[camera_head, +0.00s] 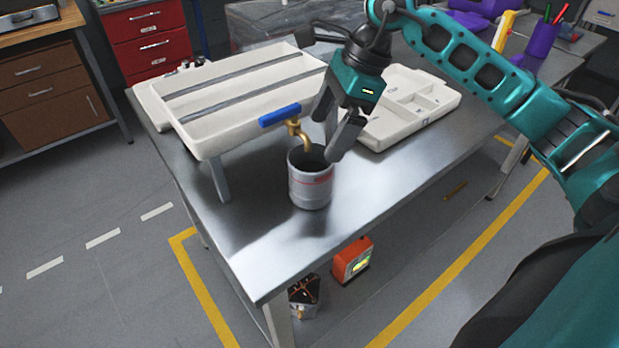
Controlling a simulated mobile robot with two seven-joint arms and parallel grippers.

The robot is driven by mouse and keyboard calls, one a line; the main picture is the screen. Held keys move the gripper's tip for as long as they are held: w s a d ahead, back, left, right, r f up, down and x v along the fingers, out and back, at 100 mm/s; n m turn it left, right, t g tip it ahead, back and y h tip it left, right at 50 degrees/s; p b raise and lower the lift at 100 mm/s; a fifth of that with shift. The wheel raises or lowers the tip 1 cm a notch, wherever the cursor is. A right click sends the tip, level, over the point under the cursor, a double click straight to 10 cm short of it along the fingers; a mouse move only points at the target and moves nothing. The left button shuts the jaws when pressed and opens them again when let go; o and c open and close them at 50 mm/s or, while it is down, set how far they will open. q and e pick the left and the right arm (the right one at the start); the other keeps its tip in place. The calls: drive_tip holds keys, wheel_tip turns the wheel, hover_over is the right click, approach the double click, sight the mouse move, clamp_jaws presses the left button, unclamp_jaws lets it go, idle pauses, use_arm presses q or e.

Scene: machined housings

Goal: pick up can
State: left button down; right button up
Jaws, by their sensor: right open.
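A grey metal can (311,188) with a red band stands upright on the steel table, open at the top. It is below the spout of a brass tap (299,132) with a blue handle. My right gripper (336,138) is open, pointing down, with its fingers above and beside the can's rim. One finger overlaps the can's right upper edge in the picture; I cannot tell whether it touches. My left gripper is not in view.
A white tray rack (205,145) stands behind and left of the can. A white compartment tray (437,106) lies to the right. The steel table (262,262) is bare in front. An orange device (351,262) sits below the table.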

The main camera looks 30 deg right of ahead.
sight(311, 159)
drive_tip(key=x, duration=0.7)
drive_tip(key=shift+a+f, duration=0.1)
drive_tip(key=shift+a, duration=0.15)
drive_tip(key=shift+c, duration=0.3)
drive_tip(key=c, duration=1.2)
